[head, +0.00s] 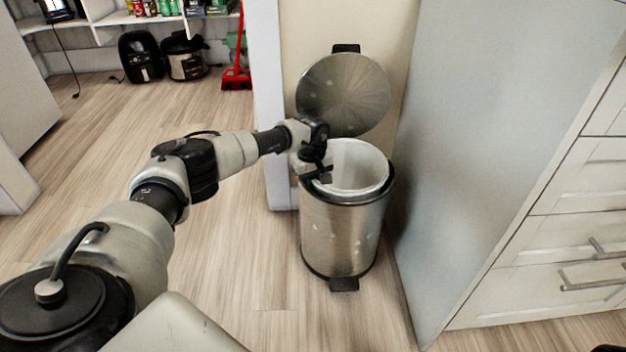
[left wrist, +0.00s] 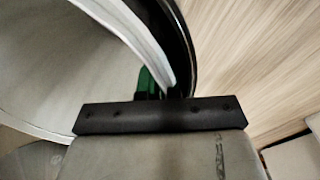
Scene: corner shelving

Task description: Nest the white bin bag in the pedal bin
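The steel pedal bin (head: 335,235) stands on the floor with its round lid (head: 345,95) tipped up and open. The white bin bag (head: 362,162) shows as an open white lining inside the bin's mouth. Its pale edge (left wrist: 137,35) runs along the inside of the dark bin rim in the left wrist view. My left gripper (head: 322,176) is at the bin's left rim, at the bag's edge. A green finger part (left wrist: 147,83) shows beside that edge; the fingertips are mostly hidden, so I cannot tell whether they grip it. My right gripper is not seen.
A grey panel and white drawers (head: 560,240) stand close on the right. A wall end (head: 268,110) is just behind and left of the bin. Wooden floor (head: 90,140) is free at left. A red dustpan (head: 237,78) and appliances (head: 186,58) are further back.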

